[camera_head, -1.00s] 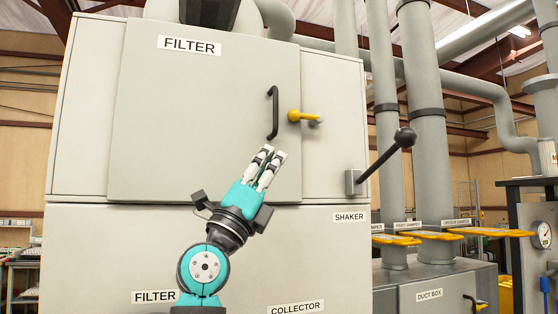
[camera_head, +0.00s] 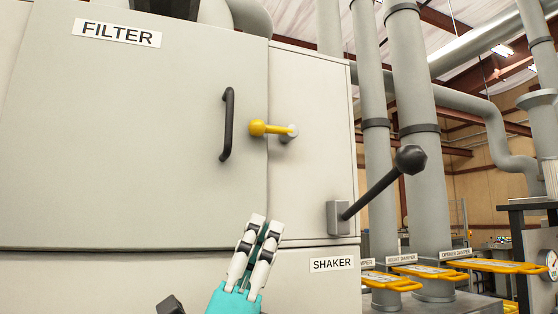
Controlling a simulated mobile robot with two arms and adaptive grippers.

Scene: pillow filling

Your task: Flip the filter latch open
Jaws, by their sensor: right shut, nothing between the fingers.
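The filter latch (camera_head: 270,129) is a yellow handle with a round knob on a pale pivot, to the right of the black door handle. It lies nearly level, with its yellow knob to the left over the edge of the filter door (camera_head: 120,150). The door looks closed. My right gripper (camera_head: 266,222) points up in front of the cabinet, below the latch and apart from it. Its fingers are shut with nothing between them. My left gripper is not in view.
A black door handle (camera_head: 227,124) stands left of the latch. The shaker lever (camera_head: 384,183) with its black knob sticks out at the right. Yellow damper handles (camera_head: 497,265) and grey ducts (camera_head: 415,90) are farther right. The cabinet front around the latch is clear.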

